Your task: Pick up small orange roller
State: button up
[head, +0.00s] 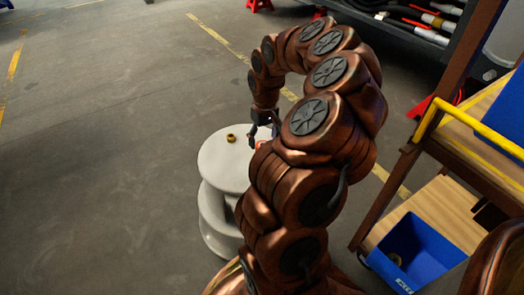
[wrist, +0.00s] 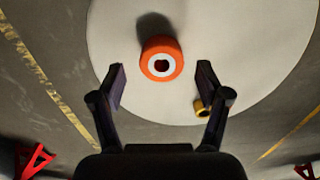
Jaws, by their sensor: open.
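The small orange roller (wrist: 161,59) stands on a round white top, with a white ring and a dark hole facing the wrist camera. In the wrist view it lies just beyond and between the fingertips of my open gripper (wrist: 160,82), with nothing held. In the head view my gripper (head: 263,133) hangs over the right part of the white stand (head: 215,160). Only a bit of orange (head: 261,144) shows there, mostly hidden by my arm.
A small brass nut-like piece (head: 231,138) sits on the white top; it shows beside the right finger in the wrist view (wrist: 199,107). A wooden shelf cart (head: 440,205) with a blue bin (head: 415,255) stands at the right. The floor at left is clear.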

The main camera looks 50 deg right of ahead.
notch_tip(320, 180, down, 3)
jog(key=shift+w+a+f+b, duration=0.1)
jog(key=shift+b, duration=0.35)
jog(key=c, duration=1.3)
